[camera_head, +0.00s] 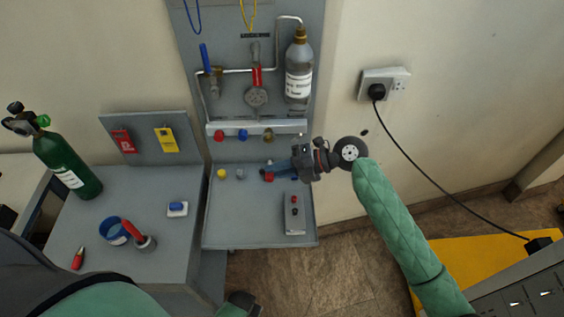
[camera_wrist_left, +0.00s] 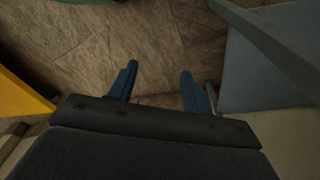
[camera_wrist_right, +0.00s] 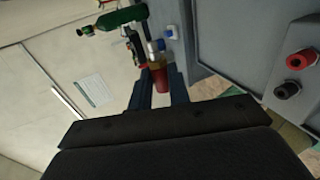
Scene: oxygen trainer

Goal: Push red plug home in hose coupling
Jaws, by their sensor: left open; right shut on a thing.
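My right gripper (camera_head: 268,171) reaches in from the right over the grey bench shelf, its blue fingers shut on a red plug (camera_wrist_right: 159,77). In the right wrist view the plug sits between the fingers (camera_wrist_right: 160,88), with a brass-coloured part at its far end. The plug also shows as red bits by the fingertips in the head view (camera_head: 268,177). I cannot make out whether the plug touches a hose coupling; no coupling shows clearly. My left gripper (camera_wrist_left: 158,78) is open and empty above the tiled floor, low and away from the shelf.
Red, blue and olive knobs (camera_head: 243,135) line a rail behind the shelf. A yellow and a grey piece (camera_head: 240,174) stand left of the fingers. A grey box (camera_head: 294,222) with red and black sockets lies to the right.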

